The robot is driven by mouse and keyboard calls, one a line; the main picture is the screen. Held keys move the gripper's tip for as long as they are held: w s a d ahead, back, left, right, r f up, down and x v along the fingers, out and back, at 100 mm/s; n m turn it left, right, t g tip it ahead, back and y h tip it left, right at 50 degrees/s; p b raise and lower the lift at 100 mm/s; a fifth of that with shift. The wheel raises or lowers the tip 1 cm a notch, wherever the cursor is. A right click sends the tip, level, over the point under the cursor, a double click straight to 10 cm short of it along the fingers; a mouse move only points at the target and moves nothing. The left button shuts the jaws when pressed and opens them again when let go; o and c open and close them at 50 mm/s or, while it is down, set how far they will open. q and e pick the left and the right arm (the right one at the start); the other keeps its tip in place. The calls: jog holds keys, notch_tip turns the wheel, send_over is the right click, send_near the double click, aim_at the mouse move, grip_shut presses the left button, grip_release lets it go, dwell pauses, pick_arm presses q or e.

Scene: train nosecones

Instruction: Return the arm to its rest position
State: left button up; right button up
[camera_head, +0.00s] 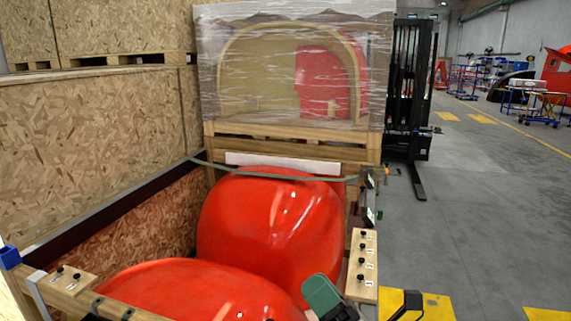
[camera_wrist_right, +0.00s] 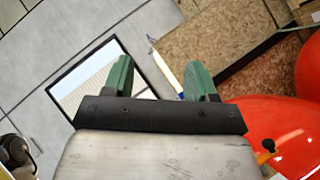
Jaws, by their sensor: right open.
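My right gripper (camera_head: 366,294) is at the bottom of the head view, to the right of the large glossy red nosecones. One green finger pad and a dark finger part show there, set apart. In the right wrist view my right gripper (camera_wrist_right: 163,75) has its two green fingers spread wide, with nothing between them. One red nosecone (camera_head: 270,225) lies in the wooden frame, and another red nosecone (camera_head: 190,295) is nearer at the bottom. A red nosecone surface (camera_wrist_right: 280,130) also shows at the right of the wrist view. My left gripper is not in view.
A chipboard crate (camera_head: 95,140) stands at the left. A wrapped pallet load (camera_head: 290,75) and a black forklift mast (camera_head: 410,85) are behind. The wooden frame's right post carries a board with black knobs (camera_head: 362,262). Grey floor (camera_head: 460,210) at the right is open.

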jog(key=s+d+f+m+g+h, duration=0.1)
jog(key=d+f+m+h, duration=0.7)
jog(key=m, duration=0.4)
jog(key=s+d+f+m+h, duration=0.2)
jog(key=d+f+m+h, duration=0.3)
jog(key=f+m+h, duration=0.6)
jog(key=s+d+f+m+g+y, duration=0.1)
jog(key=s+f+m+g, duration=0.45)
jog(key=s, duration=0.35)
jog(key=s+d+f+m+g+y, duration=0.1)
jog(key=s+d+f+m+g, duration=0.1)
jog(key=s+f+m+g, duration=0.6)
notch_tip(320, 180, down, 23)
jog(key=s+n, duration=0.2)
jog(key=n, duration=0.1)
jog(key=s+d+f+g, duration=0.1)
jog(key=s+d+f, duration=0.1)
jog(key=s+f, duration=1.3)
jog(key=shift+s+d+f+h, duration=0.2)
jog(key=shift+s+f+h, duration=0.15)
jog(key=shift+s, duration=0.4)
jog(key=shift+n+g, duration=0.25)
